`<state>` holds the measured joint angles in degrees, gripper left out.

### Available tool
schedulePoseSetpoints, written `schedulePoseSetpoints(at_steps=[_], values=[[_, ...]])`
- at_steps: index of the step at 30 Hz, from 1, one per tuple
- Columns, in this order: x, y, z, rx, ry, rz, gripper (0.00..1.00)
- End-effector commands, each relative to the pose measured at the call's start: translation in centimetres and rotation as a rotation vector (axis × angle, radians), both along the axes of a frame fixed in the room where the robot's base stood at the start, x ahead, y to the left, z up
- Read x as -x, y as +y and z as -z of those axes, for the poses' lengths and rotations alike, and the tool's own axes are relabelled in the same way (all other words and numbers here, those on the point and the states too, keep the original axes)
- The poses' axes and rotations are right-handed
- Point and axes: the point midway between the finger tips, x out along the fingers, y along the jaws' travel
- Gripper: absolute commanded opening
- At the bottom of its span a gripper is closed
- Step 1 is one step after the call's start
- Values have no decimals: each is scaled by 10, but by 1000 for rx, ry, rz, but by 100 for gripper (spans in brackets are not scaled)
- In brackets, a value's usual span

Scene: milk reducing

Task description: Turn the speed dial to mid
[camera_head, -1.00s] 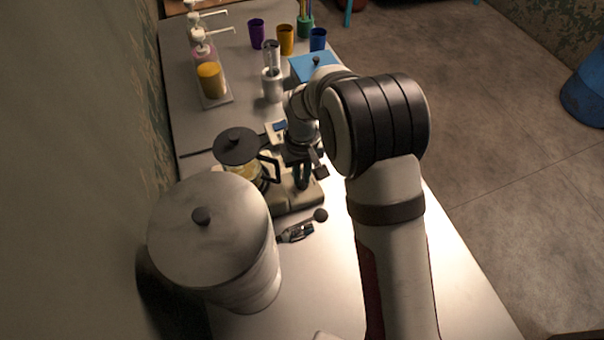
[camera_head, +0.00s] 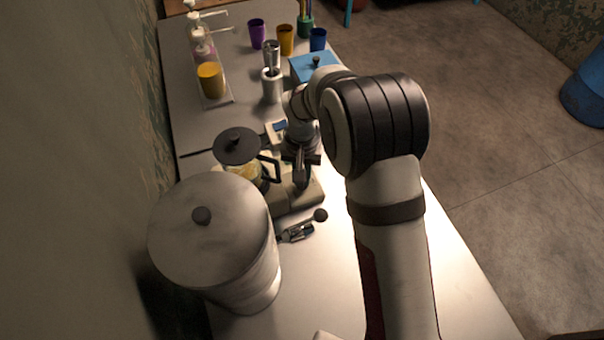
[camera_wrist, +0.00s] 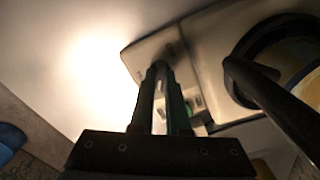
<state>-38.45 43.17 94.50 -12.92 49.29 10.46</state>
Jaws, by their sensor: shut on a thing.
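The cream-coloured appliance base (camera_head: 288,205) stands on the worktop. It carries a glass jug (camera_head: 243,172) with a black lid and a black handle (camera_head: 271,170). My gripper (camera_head: 300,187) points down at the base's front part, to the right of the jug handle. In the wrist view, my gripper (camera_wrist: 162,68) has its two dark fingers close together, with their tips at the base's pale top face (camera_wrist: 150,55). They are shut on the speed dial, which is mostly hidden between and behind them. I cannot read its setting. The jug handle (camera_wrist: 265,95) passes close on the right.
A large lidded pot (camera_head: 213,240) stands at the front left. Pump bottles, coloured cups (camera_head: 286,40) and a blue box (camera_head: 306,68) stand farther back. The worktop (camera_head: 320,285) is clear at the front.

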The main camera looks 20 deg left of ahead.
Motion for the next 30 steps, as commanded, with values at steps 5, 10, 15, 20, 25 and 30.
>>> schedulePoseSetpoints(at_steps=[5, 10, 15, 20, 25, 30], values=[[0, 1, -1, -1, -2, 2, 0], [0, 1, -1, -1, -2, 2, 0], [0, 0, -1, -1, -1, 1, 42], [0, 0, 0, 0, -1, 1, 44], [0, 0, -3, -1, -2, 1, 44], [-1, 1, -32, -3, -5, 1, 44]])
